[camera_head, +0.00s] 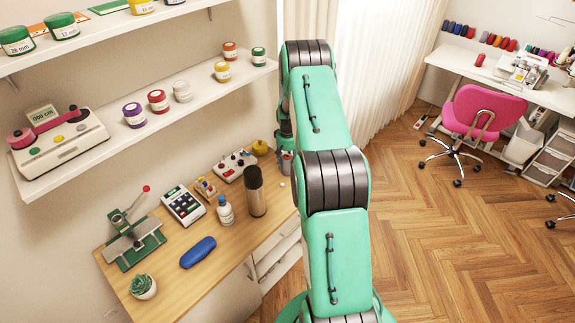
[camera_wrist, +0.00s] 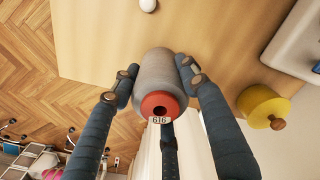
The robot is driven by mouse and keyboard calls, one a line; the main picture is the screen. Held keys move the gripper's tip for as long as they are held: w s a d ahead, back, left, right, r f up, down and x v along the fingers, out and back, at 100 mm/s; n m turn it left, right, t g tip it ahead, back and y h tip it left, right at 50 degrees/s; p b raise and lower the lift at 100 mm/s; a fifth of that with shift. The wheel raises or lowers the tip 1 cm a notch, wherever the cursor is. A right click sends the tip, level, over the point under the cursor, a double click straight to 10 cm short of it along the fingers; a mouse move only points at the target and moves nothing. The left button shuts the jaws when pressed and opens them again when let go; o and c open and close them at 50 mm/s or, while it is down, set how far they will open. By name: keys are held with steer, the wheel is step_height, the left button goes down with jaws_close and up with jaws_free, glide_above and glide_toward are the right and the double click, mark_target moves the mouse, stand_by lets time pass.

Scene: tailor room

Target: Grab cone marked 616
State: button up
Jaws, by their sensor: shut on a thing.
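The cone marked 616 (camera_wrist: 158,75) is a grey thread cone with a red end and a white label reading 616. In the wrist view it sits between the fingers of my gripper (camera_wrist: 160,85), which is shut on it from both sides. In the head view a small part of the grey cone (camera_head: 287,163) shows at the right end of the wooden worktop, beside my green arm. My arm hides most of the gripper in that view.
The worktop (camera_head: 225,254) also holds a dark bottle (camera_head: 255,190), a white bottle (camera_head: 225,210), a red-button box (camera_head: 235,165) and a blue case (camera_head: 198,252). A shelf (camera_head: 160,116) overhangs its back. Open floor lies right.

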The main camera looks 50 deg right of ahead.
mark_target(287, 157)
steer(key=shift+r, duration=0.2)
steer(key=shift+r, duration=0.55)
step_height(287, 157, up, 2)
steer(key=shift+r, duration=0.1)
steer(key=s+a+r, duration=0.1)
steer(key=s+a, duration=0.9)
steer(key=s, duration=0.2)
steer(key=shift+s+r, duration=0.2)
